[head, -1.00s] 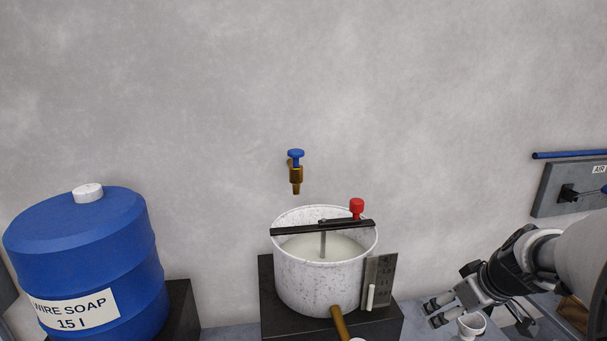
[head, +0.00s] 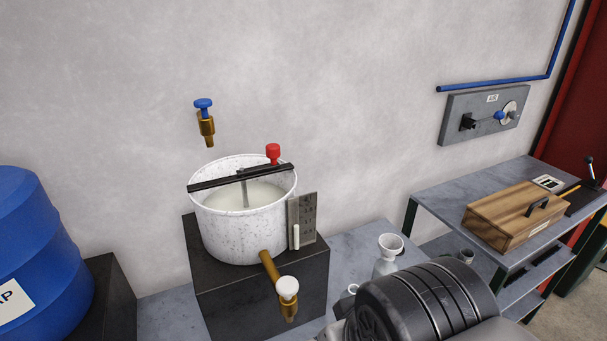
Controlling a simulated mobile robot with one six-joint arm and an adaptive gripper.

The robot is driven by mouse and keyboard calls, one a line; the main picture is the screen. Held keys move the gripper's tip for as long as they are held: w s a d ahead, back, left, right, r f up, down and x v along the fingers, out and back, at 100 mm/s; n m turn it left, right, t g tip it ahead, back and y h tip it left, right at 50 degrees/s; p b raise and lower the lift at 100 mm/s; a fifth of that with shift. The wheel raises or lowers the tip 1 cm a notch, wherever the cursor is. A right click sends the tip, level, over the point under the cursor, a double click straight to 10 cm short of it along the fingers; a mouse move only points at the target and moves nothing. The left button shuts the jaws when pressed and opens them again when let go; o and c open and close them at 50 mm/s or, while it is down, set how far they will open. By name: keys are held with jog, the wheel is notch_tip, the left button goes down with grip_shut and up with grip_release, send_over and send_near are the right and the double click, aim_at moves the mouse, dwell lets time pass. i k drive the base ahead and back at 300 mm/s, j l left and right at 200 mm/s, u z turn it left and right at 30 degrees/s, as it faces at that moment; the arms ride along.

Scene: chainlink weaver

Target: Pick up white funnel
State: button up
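The white funnel (head: 391,244) stands on the grey bench, right of the pot, with its wide mouth up. It seems to sit in the neck of a pale container (head: 384,267), whose lower part is hidden. My arm's dark, ribbed joint fills the bottom right, in front of the funnel and close to it in the picture. My gripper is outside the picture or hidden behind the arm, so its distance from the funnel does not show.
A speckled white pot (head: 240,232) with a brass outlet tap (head: 288,292) stands on a dark block (head: 222,288). A blue drum (head: 35,240) is at left. A side table (head: 440,205) holds a wooden box (head: 515,215).

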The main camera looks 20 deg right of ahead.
aim_at(389, 245)
jog(key=z, duration=1)
